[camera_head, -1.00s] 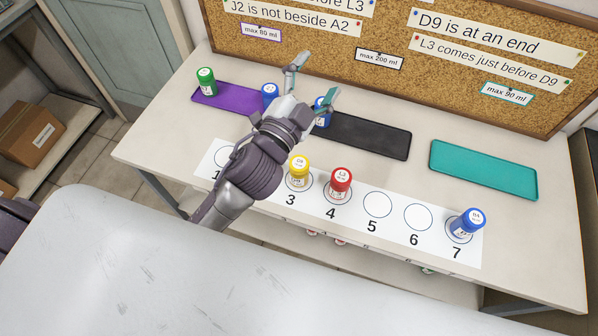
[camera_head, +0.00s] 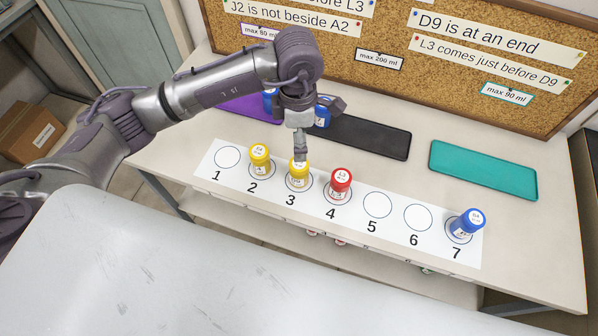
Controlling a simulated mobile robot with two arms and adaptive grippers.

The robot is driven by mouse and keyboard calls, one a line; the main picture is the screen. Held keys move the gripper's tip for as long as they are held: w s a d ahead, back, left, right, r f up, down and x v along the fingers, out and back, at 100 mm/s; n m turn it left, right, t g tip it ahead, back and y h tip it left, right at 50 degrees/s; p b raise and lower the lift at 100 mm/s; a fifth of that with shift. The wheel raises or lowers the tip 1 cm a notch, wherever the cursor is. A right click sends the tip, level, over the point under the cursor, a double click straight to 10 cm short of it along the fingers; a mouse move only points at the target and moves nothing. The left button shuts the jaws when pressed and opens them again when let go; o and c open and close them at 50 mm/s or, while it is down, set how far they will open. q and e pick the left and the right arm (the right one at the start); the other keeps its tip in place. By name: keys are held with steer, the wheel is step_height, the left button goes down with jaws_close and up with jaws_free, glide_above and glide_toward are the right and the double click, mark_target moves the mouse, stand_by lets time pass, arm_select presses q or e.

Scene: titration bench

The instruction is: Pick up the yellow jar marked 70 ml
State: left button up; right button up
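A yellow jar (camera_head: 299,174) stands upright on circle 3 of the white numbered strip. Another yellow jar (camera_head: 260,160) stands on circle 2. The small print on both is too small to read, so I cannot tell which is marked 70 ml. My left gripper (camera_head: 300,157) points down directly over the jar on circle 3, its fingertip at or just above the lid. The fingers are seen edge-on, so their opening and any contact are unclear. My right gripper is not in view.
A red jar (camera_head: 340,184) stands on circle 4, close by, and a blue jar (camera_head: 466,225) on circle 7. Circles 1, 5 and 6 are empty. Blue jars (camera_head: 322,116) stand behind my arm, near the black tray (camera_head: 372,138). The teal tray (camera_head: 484,170) is empty.

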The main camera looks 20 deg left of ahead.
mark_target(299, 164)
arm_select(q)
step_height(299, 164, down, 8)
steer(key=shift+r+p, duration=0.15)
steer(key=shift+p, duration=0.6)
steer(key=f+p, duration=0.1)
steer(key=f, duration=0.1)
steer(key=f+p, duration=0.1)
steer(key=f, duration=0.1)
steer(key=shift+s+d, duration=0.15)
steer(key=shift+d, duration=0.05)
steer(key=shift+f, duration=0.7)
steer(key=c, duration=1.3)
